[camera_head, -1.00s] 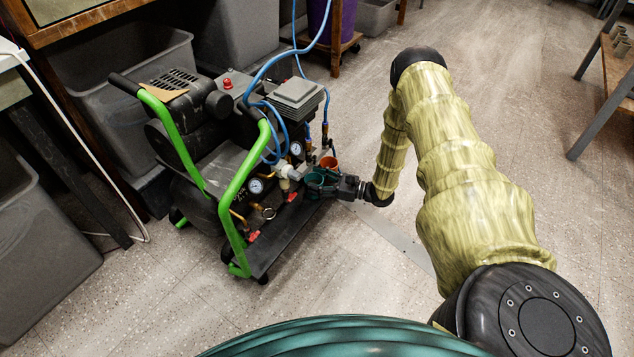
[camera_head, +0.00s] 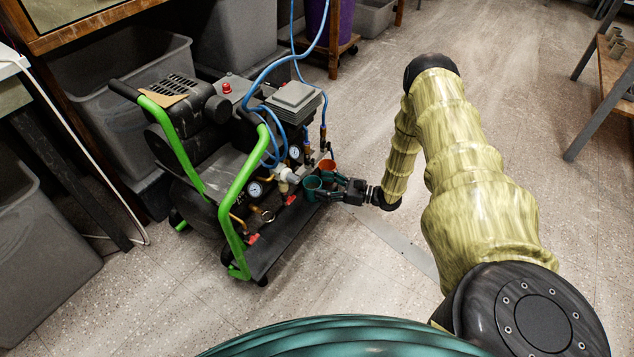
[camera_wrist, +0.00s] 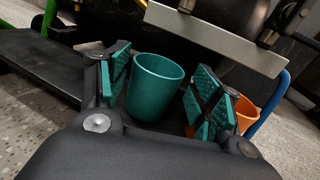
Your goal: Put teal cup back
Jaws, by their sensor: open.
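The teal cup (camera_wrist: 154,88) stands upright on the black platform of the compressor, between the two teal-padded fingers of my gripper (camera_wrist: 158,100) in the wrist view. Gaps show on both sides of it, so the fingers look open around it. In the head view the teal cup (camera_head: 312,186) is small, just beyond the tips of my gripper (camera_head: 326,188). An orange cup (camera_wrist: 244,113) stands just right of the right finger, partly hidden behind it. The orange cup also shows in the head view (camera_head: 327,166).
The compressor (camera_head: 225,170) with green handles, gauges and blue hoses surrounds the cups on the left and back. A metal bar (camera_wrist: 215,38) crosses above them in the wrist view. Grey bins (camera_head: 40,235) stand at left. Open floor (camera_head: 340,290) lies to the right.

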